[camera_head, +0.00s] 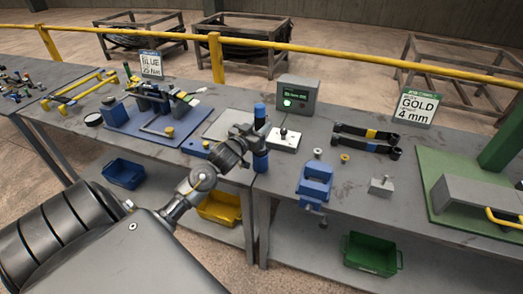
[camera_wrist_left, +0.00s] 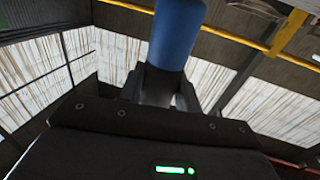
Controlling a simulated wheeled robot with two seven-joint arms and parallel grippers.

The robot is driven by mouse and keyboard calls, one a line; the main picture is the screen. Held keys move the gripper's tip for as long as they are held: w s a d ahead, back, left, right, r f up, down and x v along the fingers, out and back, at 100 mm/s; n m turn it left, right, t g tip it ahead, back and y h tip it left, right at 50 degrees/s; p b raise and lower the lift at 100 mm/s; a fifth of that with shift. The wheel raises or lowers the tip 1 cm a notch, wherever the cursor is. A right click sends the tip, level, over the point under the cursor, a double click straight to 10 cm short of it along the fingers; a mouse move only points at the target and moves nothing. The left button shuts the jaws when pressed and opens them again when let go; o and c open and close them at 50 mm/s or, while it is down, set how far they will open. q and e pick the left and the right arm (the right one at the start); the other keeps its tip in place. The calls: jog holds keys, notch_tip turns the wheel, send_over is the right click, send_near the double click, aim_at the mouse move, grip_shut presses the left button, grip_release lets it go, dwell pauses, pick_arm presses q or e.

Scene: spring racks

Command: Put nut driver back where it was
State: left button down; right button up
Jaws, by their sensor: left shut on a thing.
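My left gripper (camera_head: 254,134) is over the front of the workbench in the head view, shut on a blue-handled tool, which appears to be the nut driver (camera_head: 260,110). The blue handle stands roughly upright above the fingers. It also shows in the left wrist view (camera_wrist_left: 178,35), rising between the dark fingers. A blue cylindrical piece (camera_head: 260,161) shows just below the gripper; I cannot tell whether it is part of the tool or a separate holder. The tool's lower end is hidden. My right gripper is in neither view.
A blue tool tray (camera_head: 115,127) with a rack is left, beside a "BLUE" sign (camera_head: 151,65). A grey display box (camera_head: 298,94), a white plate with a knob (camera_head: 286,140), a blue vise (camera_head: 315,184) and black wrenches (camera_head: 365,134) are right. A green fixture (camera_head: 450,172) stands far right.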

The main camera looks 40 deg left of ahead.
pick_arm(q)
notch_tip(320, 180, down, 3)
jog(key=shift+a+r, duration=0.1)
jog(key=shift+r, duration=0.1)
jog(key=shift+w+f, duration=0.15)
jog(key=shift+f, duration=0.3)
jog(key=shift+f+p, duration=0.55)
jog(key=shift+f, duration=1.35)
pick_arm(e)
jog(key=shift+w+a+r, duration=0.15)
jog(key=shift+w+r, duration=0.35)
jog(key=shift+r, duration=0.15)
pick_arm(q)
jog(key=c, duration=1.4)
grip_release()
jog(key=shift+f, duration=0.2)
jog(key=o, duration=0.4)
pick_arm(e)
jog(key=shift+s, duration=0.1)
pick_arm(q)
jog(key=shift+r, duration=0.1)
